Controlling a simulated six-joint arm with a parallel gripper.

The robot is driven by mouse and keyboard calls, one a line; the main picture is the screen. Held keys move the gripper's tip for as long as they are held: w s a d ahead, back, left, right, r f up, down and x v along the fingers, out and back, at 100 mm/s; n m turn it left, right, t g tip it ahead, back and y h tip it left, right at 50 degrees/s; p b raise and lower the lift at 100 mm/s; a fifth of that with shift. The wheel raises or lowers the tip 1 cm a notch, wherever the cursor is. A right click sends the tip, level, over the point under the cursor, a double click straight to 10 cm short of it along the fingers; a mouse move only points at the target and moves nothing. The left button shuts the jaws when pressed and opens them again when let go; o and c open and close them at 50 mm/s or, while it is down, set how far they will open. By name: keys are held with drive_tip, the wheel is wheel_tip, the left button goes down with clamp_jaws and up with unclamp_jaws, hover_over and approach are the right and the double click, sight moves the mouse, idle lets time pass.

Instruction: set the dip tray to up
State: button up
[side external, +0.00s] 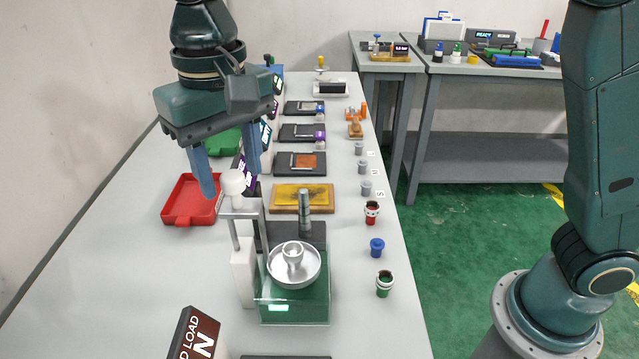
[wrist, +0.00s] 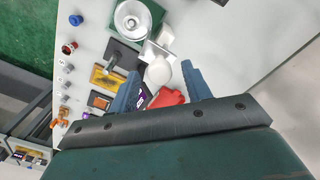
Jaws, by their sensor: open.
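A green-based machine (side external: 312,303) with a shiny round metal dish (side external: 300,275) stands at the front; I take it as the dip tray station, but no readable label confirms this. A bracket behind the dish carries a white rounded knob (side external: 232,182). My gripper (side external: 230,176) points down with its two blue fingers apart, one on each side of the knob in the picture. In the wrist view the knob (wrist: 158,71) lies between the open fingers (wrist: 160,76), and the dish (wrist: 132,19) is beyond. I cannot tell whether the fingers touch the knob.
A red tray (side external: 190,200) lies just left of my gripper. A yellow-framed plate (side external: 303,198) and a dark plate are behind the machine. Red (side external: 372,212), blue (side external: 377,247) and green (side external: 384,284) containers line the right edge. The table's left front is clear.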

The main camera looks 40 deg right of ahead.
wheel_tip(320, 180, up, 14)
drive_tip(key=shift+f, duration=0.15)
idle(0.9)
drive_tip(key=shift+d, duration=0.1)
idle(0.3)
drive_tip(key=s+d+f+t+y, duration=0.1)
drive_tip(key=s+d, duration=0.2)
drive_tip(key=d, duration=0.6)
drive_tip(key=s+d+f+t, duration=0.1)
drive_tip(key=s+d+t, duration=0.1)
drive_tip(key=d, duration=0.7)
drive_tip(key=s+d+f+t+h, duration=0.1)
drive_tip(key=s+d+f+t, duration=0.1)
drive_tip(key=s+d+f, duration=0.9)
drive_tip(key=s+f, duration=0.3)
drive_tip(key=shift+s+t, duration=0.15)
drive_tip(key=shift+t, duration=0.15)
